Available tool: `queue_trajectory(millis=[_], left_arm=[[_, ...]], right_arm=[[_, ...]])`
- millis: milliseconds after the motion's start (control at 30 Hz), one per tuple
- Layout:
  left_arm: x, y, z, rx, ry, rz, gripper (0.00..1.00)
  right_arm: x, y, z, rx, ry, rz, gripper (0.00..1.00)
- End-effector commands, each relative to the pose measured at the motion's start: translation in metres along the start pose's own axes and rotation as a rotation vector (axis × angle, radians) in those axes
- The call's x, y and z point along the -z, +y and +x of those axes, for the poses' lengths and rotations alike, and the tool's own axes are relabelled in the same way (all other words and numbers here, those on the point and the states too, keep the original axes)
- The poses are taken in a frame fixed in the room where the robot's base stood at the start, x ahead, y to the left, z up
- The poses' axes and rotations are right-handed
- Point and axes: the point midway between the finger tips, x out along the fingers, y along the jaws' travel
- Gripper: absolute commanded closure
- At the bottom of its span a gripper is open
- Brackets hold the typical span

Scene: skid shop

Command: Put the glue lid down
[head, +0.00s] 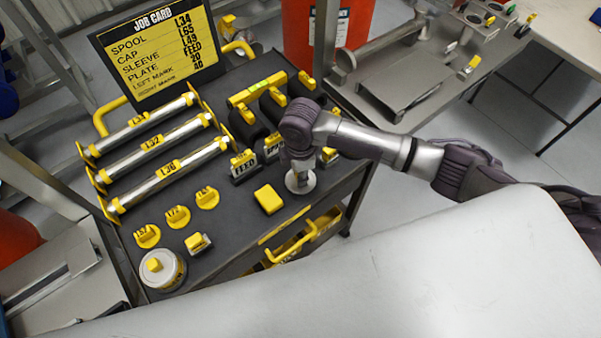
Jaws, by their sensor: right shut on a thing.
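My right gripper (298,166) points down over the right part of the dark cart top (234,213). It is shut on a pale round disc, which I take to be the glue lid (301,183). The lid is low, at or just above the cart top; I cannot tell whether it touches. The gripper hides its middle. My left gripper is not in view.
A yellow block (268,199) lies just left of the lid. Labelled black blocks (244,167) stand behind it. Three silver spools (152,144), yellow caps (178,217) and the job card (158,50) occupy the left and back. A yellow handle (292,244) is at the front.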

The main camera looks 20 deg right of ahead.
Motion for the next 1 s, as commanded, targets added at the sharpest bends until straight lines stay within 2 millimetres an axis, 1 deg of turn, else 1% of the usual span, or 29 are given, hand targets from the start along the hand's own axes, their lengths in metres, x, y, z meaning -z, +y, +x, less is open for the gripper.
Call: queue_trajectory(millis=[67,367,400,533,567,867,967,1000], left_arm=[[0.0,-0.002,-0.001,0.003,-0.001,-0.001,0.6],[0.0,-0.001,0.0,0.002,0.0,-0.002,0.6],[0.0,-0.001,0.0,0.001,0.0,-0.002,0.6],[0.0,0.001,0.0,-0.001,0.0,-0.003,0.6],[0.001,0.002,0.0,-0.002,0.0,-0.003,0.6],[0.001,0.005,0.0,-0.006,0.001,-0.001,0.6],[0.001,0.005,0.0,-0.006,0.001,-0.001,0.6],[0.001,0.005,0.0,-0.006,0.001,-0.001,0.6]], right_arm=[[0.0,0.0,0.005,0.0,0.001,0.0,1.0],[0.0,0.0,0.008,0.0,0.0,0.0,1.0],[0.0,0.0,0.009,0.0,0.0,0.0,0.76],[0.0,0.0,0.008,-0.001,0.0,0.0,0.54],[0.0,0.0,0.008,-0.001,0.0,0.0,0.52],[0.0,0.0,0.006,-0.002,0.001,0.0,0.52],[0.0,0.001,-0.002,-0.004,0.002,0.0,0.52],[0.0,0.001,-0.007,-0.004,0.001,0.0,0.52]])
